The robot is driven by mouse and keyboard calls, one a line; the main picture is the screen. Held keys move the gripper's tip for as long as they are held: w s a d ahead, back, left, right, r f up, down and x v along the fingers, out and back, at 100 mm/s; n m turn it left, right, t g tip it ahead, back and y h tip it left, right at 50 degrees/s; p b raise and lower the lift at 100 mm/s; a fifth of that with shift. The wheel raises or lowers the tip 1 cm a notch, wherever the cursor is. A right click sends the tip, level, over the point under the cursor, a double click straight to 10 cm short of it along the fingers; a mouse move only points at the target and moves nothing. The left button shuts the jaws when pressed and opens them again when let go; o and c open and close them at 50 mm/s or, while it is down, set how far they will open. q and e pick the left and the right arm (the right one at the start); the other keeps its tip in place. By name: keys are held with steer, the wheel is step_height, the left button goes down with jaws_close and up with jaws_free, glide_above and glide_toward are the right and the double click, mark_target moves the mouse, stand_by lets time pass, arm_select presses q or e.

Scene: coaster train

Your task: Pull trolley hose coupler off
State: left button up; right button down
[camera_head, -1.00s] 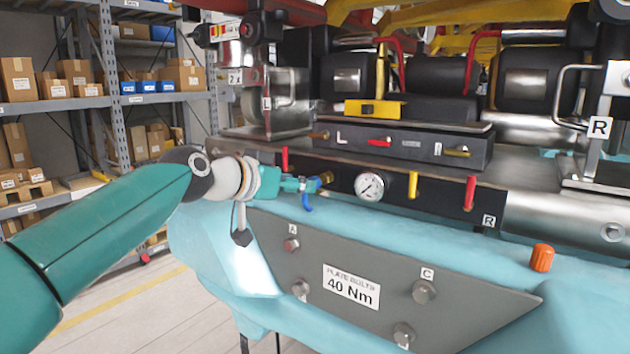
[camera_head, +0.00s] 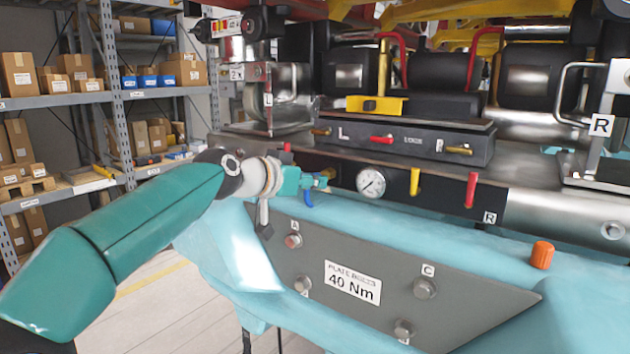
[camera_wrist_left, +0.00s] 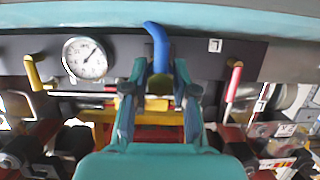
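The hose coupler shows in the left wrist view as a dull brass piece (camera_wrist_left: 158,84) with a blue bent hose end (camera_wrist_left: 157,42) rising from it. In the head view the blue hose end (camera_head: 308,199) hangs at the left part of the black gauge panel. My left gripper (camera_head: 312,181) reaches it from the left. In the left wrist view my left gripper's fingers (camera_wrist_left: 160,72) lie on both sides of the coupler and look shut on it. The fingers partly hide the coupler, and its joint with the panel is not clear. My right gripper is not in view.
A pressure gauge (camera_head: 371,183), a yellow lever (camera_head: 414,182) and a red lever (camera_head: 471,190) stand right of the gripper. Below are a light-blue beam (camera_head: 430,235) and a grey bolted plate (camera_head: 390,300). An orange cap (camera_head: 542,254) sits on the beam. Shelves (camera_head: 60,104) stand behind.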

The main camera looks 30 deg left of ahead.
arm_select(q)
jaws_close()
steer(key=shift+s, duration=0.35)
steer(key=shift+s+a+b, duration=0.1)
steer(key=shift+s+b, duration=1)
steer(key=shift+s, duration=0.3)
steer(key=shift+s+a+b, duration=0.1)
steer(key=shift+s+b, duration=0.55)
steer(key=shift+s, duration=0.65)
